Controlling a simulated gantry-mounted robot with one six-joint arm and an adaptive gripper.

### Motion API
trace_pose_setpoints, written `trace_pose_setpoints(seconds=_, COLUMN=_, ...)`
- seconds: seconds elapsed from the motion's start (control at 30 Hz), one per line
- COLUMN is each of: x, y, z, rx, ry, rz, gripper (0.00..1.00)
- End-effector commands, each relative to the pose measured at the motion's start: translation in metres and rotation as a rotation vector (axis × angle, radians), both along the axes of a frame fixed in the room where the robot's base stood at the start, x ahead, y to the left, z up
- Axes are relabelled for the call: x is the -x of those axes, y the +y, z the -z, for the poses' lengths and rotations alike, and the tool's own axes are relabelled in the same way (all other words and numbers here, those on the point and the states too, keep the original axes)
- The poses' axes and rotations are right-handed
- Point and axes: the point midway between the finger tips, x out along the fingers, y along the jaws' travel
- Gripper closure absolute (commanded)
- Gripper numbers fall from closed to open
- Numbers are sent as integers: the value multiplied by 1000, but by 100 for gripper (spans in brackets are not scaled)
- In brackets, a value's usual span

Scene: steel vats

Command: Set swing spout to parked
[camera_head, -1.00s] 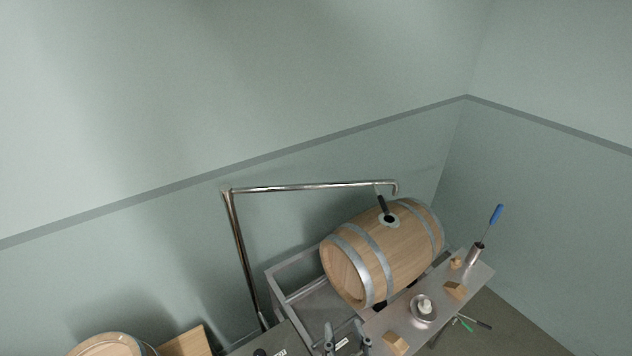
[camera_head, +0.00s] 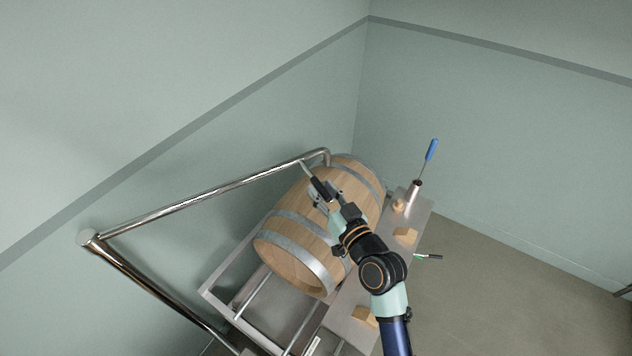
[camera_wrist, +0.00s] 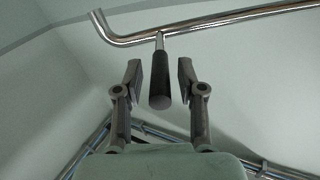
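The swing spout (camera_head: 205,197) is a shiny steel pipe on an upright post. Its bent end reaches over the barrel (camera_head: 295,235) in the head view; in the wrist view the spout (camera_wrist: 225,20) crosses the top. A black handle (camera_head: 320,188) hangs from the spout near its bent end; it also shows in the wrist view (camera_wrist: 160,85). My gripper (camera_head: 327,192) is at the handle above the barrel. In the wrist view my gripper (camera_wrist: 160,78) is open, with one finger on each side of the handle and a visible gap on both sides.
The barrel lies in a steel frame (camera_head: 245,277) under the spout. A shelf (camera_head: 420,215) beside it holds wooden blocks (camera_head: 405,236) and a metal cup (camera_head: 411,195) with a blue-handled tool (camera_head: 430,152). Walls stand behind; open floor lies at right.

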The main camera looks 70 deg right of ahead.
Motion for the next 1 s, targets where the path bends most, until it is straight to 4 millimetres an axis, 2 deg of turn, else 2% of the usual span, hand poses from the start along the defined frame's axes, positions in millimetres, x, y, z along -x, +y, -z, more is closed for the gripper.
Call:
trace_pose_setpoints(seconds=0.13, x=-14, y=-10, z=-1, rx=0, ry=1, rz=0, gripper=61)
trace_pose_setpoints(seconds=0.4, x=-17, y=-12, z=0, rx=1, ry=1, rz=1, gripper=61)
trace_pose_setpoints(seconds=0.43, x=-16, y=-12, z=0, rx=1, ry=1, rz=1, gripper=62)
trace_pose_setpoints(seconds=0.67, x=-16, y=-12, z=0, rx=1, ry=1, rz=1, gripper=100)
trace_pose_setpoints(seconds=1.0, x=-16, y=-12, z=1, rx=1, ry=1, rz=1, gripper=100)
